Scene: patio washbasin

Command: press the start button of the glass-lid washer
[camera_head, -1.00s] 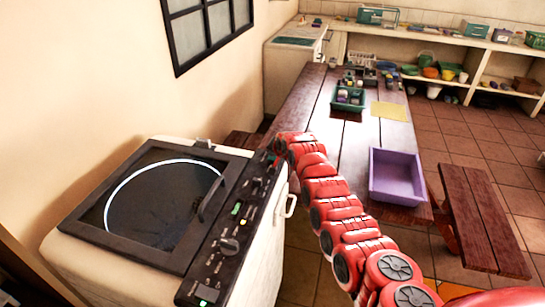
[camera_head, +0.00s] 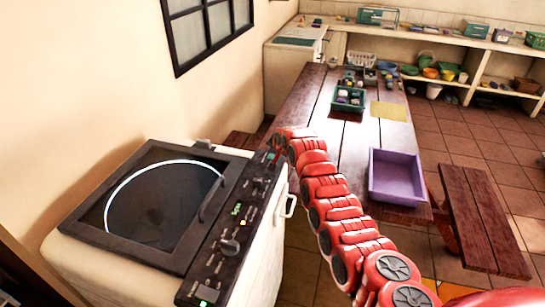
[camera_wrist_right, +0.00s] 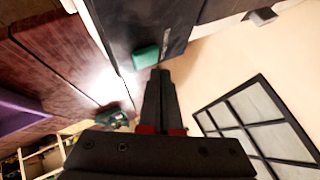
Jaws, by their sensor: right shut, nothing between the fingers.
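The glass-lid washer (camera_head: 160,205) stands at the left in the head view, its dark lid closed. Its black control panel (camera_head: 215,262) runs along the right side with a knob, small buttons and green marks. A green button (camera_head: 271,156) shows at the panel's far end. My right arm reaches to that end; its gripper is mostly hidden there in the head view. In the right wrist view my right gripper (camera_wrist_right: 158,75) is shut and empty, its tips just beside a green button (camera_wrist_right: 145,57) on the dark panel. I cannot tell whether they touch. My left gripper is out of view.
A wooden table (camera_head: 350,155) behind holds a purple bin (camera_head: 397,178) and a green crate (camera_head: 348,100). A bench (camera_head: 480,215) stands at the right. A wall with a dark-framed window (camera_head: 207,32) is behind the washer. Shelves line the back.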

